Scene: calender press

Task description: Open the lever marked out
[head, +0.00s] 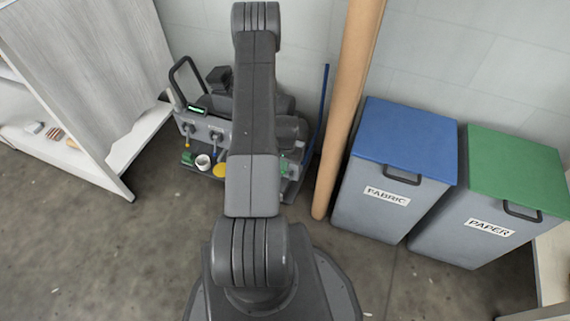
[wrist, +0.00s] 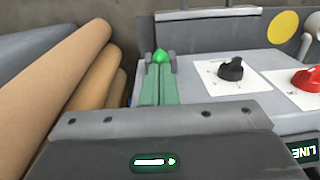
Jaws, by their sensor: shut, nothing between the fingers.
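The press (head: 205,130) is a grey machine against the wall, partly hidden behind my arm in the head view. No lever marked out can be read in either view. My gripper (wrist: 160,68) shows in the wrist view as two green fingers lying side by side, shut and with nothing between them. A rounded green knob (wrist: 160,55) shows just at their tips; I cannot tell whether they touch it. To the right, a black knob (wrist: 231,68) and a red knob (wrist: 306,77) sit on white label plates on the grey panel. My gripper is hidden in the head view.
Tan rolls (wrist: 60,85) lie left of my fingers in the wrist view. In the head view a tall tan tube (head: 347,105) stands right of the press, then a blue-lidded FABRIC bin (head: 382,206) and a green-lidded PAPER bin (head: 470,237). A white shelf (head: 75,165) stands left.

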